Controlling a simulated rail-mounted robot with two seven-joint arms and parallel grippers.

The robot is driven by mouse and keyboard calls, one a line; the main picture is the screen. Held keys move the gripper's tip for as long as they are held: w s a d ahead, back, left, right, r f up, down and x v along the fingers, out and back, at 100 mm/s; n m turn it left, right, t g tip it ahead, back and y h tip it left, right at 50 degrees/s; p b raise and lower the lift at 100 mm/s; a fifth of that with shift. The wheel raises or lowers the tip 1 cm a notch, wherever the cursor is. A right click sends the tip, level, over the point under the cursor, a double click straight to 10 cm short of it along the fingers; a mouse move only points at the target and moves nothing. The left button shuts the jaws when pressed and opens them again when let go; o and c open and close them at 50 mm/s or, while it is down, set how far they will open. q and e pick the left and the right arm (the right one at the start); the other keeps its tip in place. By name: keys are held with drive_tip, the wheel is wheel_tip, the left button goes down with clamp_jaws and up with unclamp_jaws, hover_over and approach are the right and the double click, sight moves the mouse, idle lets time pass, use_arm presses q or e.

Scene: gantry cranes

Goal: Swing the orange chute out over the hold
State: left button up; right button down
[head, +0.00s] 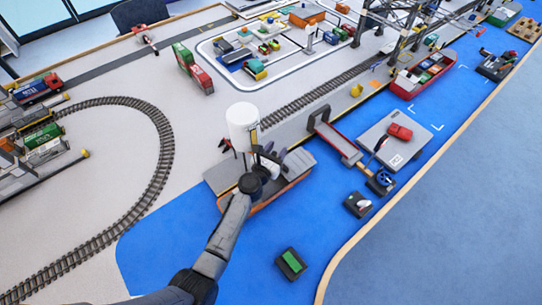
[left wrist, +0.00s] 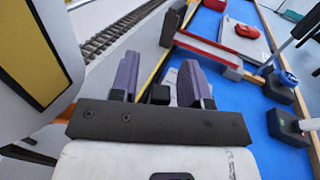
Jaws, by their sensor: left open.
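A white silo (head: 242,122) stands on the quay beside a grey ship with an orange hull (head: 278,194). My left gripper (head: 271,164) is over the ship, close to the silo, and hides part of both. In the left wrist view its two dark fingers (left wrist: 158,88) are apart. A thin yellow-orange edge and a small black part show between or just beyond them; I cannot tell whether they belong to the chute. An orange piece (left wrist: 63,126) shows at the lower left there, partly hidden by the gripper body. The chute is not clearly visible in the head view. My right gripper is out of view.
Black control boxes, one with a blue wheel (head: 381,181), stand near the table edge. A green-topped box (head: 291,263) stands at the front. A rail track (head: 165,150) curves at the left.

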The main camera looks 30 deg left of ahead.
use_arm(q)
drive_tip(key=shift+s, duration=0.45)
drive_tip(key=s+p, duration=0.2)
drive_tip(key=s, duration=1)
drive_tip(key=shift+s+a, duration=0.35)
drive_tip(key=shift+c, duration=0.4)
